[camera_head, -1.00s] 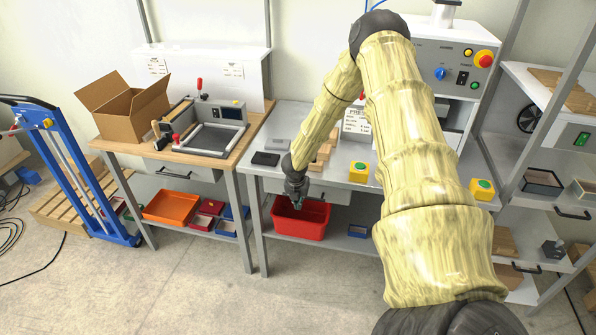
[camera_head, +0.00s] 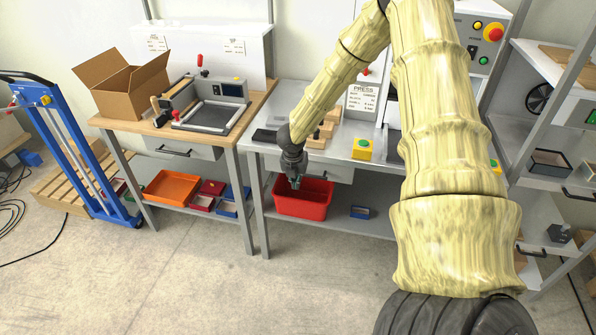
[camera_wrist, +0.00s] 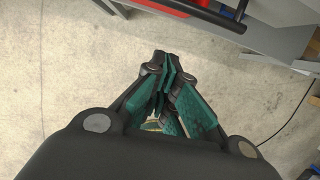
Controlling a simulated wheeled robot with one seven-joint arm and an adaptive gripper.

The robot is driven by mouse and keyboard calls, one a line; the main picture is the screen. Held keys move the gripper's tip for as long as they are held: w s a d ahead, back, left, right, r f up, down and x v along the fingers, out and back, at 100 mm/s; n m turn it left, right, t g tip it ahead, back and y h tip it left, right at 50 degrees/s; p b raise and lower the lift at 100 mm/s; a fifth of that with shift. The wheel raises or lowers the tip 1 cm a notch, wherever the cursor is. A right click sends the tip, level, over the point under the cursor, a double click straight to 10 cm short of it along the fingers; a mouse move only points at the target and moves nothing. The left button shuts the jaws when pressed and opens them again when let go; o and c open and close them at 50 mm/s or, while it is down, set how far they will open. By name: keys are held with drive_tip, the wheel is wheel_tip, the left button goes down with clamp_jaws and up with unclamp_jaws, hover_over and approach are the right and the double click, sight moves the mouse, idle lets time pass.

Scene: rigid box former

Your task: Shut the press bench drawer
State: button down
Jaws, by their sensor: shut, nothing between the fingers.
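The press bench (camera_head: 262,147) is a grey table right of the wooden one. Its drawer (camera_head: 338,174) shows as a light grey front under the top; my gripper and arm hide part of it, and I cannot tell how far out it stands. My gripper (camera_head: 293,184) is shut and empty, pointing down in front of the drawer's left part, with the red bin below in the picture. In the wrist view my gripper (camera_wrist: 166,62) has its green-padded fingers together over the floor. A dark bar, possibly the drawer handle, crosses the top, apart from the fingers.
The red bin (camera_head: 302,204) and a small blue tray (camera_head: 360,212) are on the lower shelf. A yellow button box (camera_head: 362,149) stands at the press bench's front edge. The wooden bench (camera_head: 103,122) is left. Floor (camera_head: 200,285) in front is clear.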

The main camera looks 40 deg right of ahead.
drive_tip(key=shift+b+v, duration=0.4)
drive_tip(key=shift+v, duration=1.95)
drive_tip(key=shift+s, duration=0.1)
drive_tip(key=s+a+f+n+h, duration=0.1)
drive_tip(key=s+a+f+n, duration=0.55)
drive_tip(key=n, duration=0.65)
drive_tip(key=s+a+f+n+h, duration=0.1)
drive_tip(key=s+a+f+n, duration=0.6)
drive_tip(key=n, duration=0.5)
drive_tip(key=s+a+f+n+y, duration=0.2)
drive_tip(key=s+a+f+n, duration=0.2)
drive_tip(key=s+a+n, duration=0.4)
drive_tip(key=s+a+f+n+g+y, duration=0.1)
drive_tip(key=s+a+f+n, duration=0.3)
drive_tip(key=s+a+n, duration=0.5)
drive_tip(key=s+n+y, duration=0.1)
drive_tip(key=s+n, duration=0.3)
drive_tip(key=s, duration=0.1)
drive_tip(key=shift+a+f+n+g, duration=0.2)
drive_tip(key=shift+a+n+g, duration=0.1)
drive_tip(key=shift+n, duration=0.1)
